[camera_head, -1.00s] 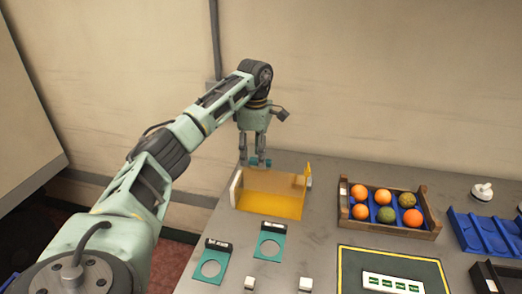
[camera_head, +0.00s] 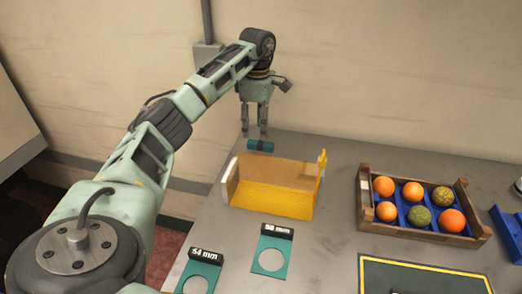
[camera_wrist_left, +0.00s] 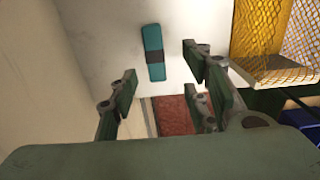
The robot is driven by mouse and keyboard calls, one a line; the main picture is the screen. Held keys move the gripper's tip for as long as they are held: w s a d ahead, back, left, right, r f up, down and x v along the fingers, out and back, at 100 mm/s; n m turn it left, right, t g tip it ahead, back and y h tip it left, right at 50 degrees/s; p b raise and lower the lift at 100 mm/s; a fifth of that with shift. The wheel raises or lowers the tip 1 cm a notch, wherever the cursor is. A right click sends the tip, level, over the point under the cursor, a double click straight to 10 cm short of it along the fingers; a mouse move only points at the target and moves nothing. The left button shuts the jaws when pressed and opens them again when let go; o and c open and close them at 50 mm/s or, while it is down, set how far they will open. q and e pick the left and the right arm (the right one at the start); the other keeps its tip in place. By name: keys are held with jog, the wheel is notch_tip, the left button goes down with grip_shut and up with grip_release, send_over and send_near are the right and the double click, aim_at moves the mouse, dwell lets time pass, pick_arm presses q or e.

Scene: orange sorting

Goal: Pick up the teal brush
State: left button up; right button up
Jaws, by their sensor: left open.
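The teal brush (camera_head: 260,146), a teal bar with a dark band around its middle, lies near the far edge of the table, behind the yellow mesh bin. My left gripper (camera_head: 254,131) points down, open and empty, with its fingertips just above the brush in the head view. In the left wrist view the brush (camera_wrist_left: 153,65) lies whole on the pale table surface, beyond the open fingers (camera_wrist_left: 158,88) and apart from them. My right gripper is in neither view.
The yellow mesh bin (camera_head: 272,205) stands just in front of the brush. A wooden crate (camera_head: 412,240) of oranges and greenish fruit stands to the right. Teal ring gauges (camera_head: 291,262) lie nearer the front. The table between bin and crate is clear.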

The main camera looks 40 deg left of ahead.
aim_at(260, 143)
pick_arm(q)
jog(key=f, duration=0.3)
jog(key=shift+w+a, duration=0.25)
jog(key=shift+w, duration=0.05)
jog(key=shift+d+f+p, duration=0.1)
jog(key=shift+f+p, duration=0.2)
jog(key=f, duration=0.1)
jog(key=f+p, duration=0.1)
jog(key=f, duration=0.3)
jog(key=shift+w+d, duration=0.2)
jog(key=shift+d, duration=0.05)
jog(key=shift+c, duration=0.5)
grip_shut()
